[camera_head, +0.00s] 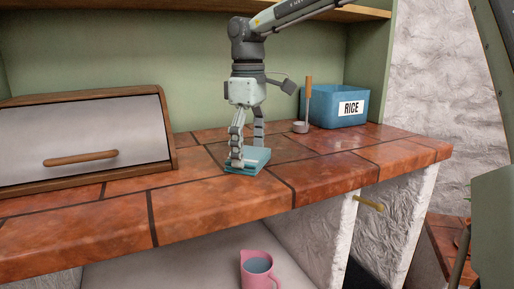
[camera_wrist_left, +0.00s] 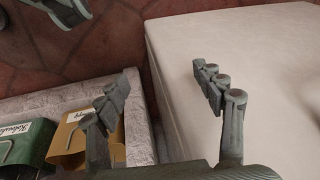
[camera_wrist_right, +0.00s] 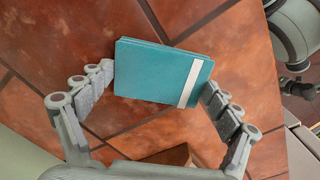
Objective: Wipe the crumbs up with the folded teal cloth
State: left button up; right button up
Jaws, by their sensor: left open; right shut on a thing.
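The folded teal cloth (camera_head: 245,168) lies flat on the brown-red tiled counter (camera_head: 330,178), near its front edge. My right gripper (camera_head: 249,157) reaches down from above and is shut on the cloth. In the right wrist view the cloth (camera_wrist_right: 158,72) is a neat rectangle with a pale stripe near one end, between the two fingers. I cannot make out any crumbs on the tiles. My left gripper (camera_wrist_left: 160,77) is open and empty in the left wrist view, away from the cloth; it does not show in the head view.
A bread bin (camera_head: 90,130) with a wooden handle stands left of the cloth. A blue RICE box (camera_head: 338,106) and a small wooden-handled tool (camera_head: 308,100) stand at the back right. A pink jug (camera_head: 258,272) is below the counter. The front right tiles are clear.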

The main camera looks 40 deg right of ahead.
jog(key=shift+w+a+p, duration=0.2)
jog(key=shift+w+a, duration=0.05)
jog(key=shift+a, duration=0.7)
jog(key=shift+w+a+p, duration=0.15)
jog(key=shift+w+a, duration=0.05)
jog(key=shift+a, duration=0.7)
jog(key=shift+r, duration=0.1)
jog(key=shift+r+p, duration=2.15)
jog(key=shift+r, duration=0.85)
jog(key=shift+r+p, duration=0.75)
jog(key=shift+r, duration=0.15)
jog(key=shift+r+p, duration=0.3)
jog(key=shift+r, duration=0.3)
